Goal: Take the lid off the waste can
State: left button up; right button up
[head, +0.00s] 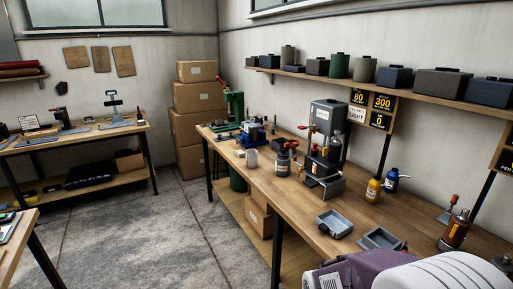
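No clearly recognisable waste can with a lid shows in the head view. A dark green cylinder (238,179) stands under the far end of the long workbench, mostly hidden by the bench top. I cannot tell whether it is the waste can, and its top is hidden. Neither of my grippers is in view.
The long workbench (300,212) runs along the right wall with a press, bottles and grey trays (334,223) on it. A purple and white object (370,272) fills the lower right. Cardboard boxes (197,71) are stacked in the corner. The concrete floor (150,235) is clear between benches.

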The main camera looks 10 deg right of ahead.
aim_at(282, 153)
jog(key=i+j+z, duration=0.1)
jog(key=i+z, duration=0.3)
jog(key=i+j+z, duration=0.2)
jog(key=z, duration=0.25)
jog(key=i+j+z, duration=0.65)
jog(key=j+z, duration=0.2)
jog(key=i+j+z, duration=0.15)
jog(key=j+z, duration=0.25)
